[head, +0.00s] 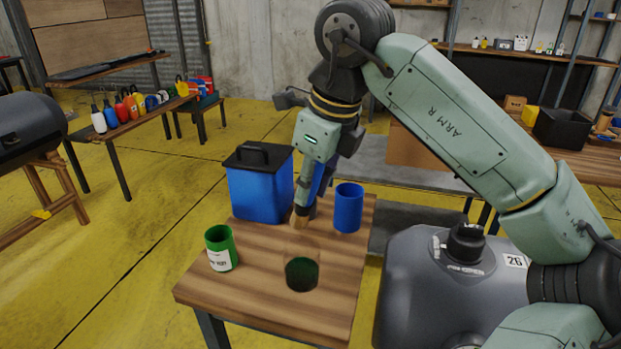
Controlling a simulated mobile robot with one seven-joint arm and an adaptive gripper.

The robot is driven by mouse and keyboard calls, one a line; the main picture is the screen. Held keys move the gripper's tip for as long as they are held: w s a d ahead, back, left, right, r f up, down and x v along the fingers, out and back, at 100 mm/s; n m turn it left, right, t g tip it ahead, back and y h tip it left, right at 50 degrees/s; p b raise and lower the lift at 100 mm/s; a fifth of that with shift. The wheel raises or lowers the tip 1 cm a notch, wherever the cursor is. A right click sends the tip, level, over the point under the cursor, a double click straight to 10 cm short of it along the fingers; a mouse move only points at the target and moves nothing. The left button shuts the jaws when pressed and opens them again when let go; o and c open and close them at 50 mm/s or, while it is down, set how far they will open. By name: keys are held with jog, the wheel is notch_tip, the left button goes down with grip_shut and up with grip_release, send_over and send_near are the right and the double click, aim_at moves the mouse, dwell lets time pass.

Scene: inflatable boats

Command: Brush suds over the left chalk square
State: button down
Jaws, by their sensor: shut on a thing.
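My gripper (304,203) points down over the small wooden table. It is shut on a slim brush, whose tan tip (299,222) shows below the fingers; the rest is mostly hidden by them. The tip is just above or behind the rim of a clear jar (302,248) with dark green contents; I cannot tell whether it is inside. A green can with a white label (221,248) stands to the left, and a blue cup (348,207) to the right. No chalk square or suds can be made out.
A blue box with a black lid (258,188) stands at the back of the wooden table (262,300). A grey inflatable marked 26 (415,285) lies at the right. A dark inflatable (30,130) rests on a wooden stand at the left. Bottles line a bench behind.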

notch_tip(320, 180, down, 12)
jog(key=b, duration=0.9)
jog(key=shift+d, duration=0.1)
jog(key=shift+r, duration=0.1)
jog(key=shift+r+p, duration=3.9)
jog(key=shift+r, duration=1.35)
notch_tip(320, 180, up, 4)
jog(key=p, duration=0.3)
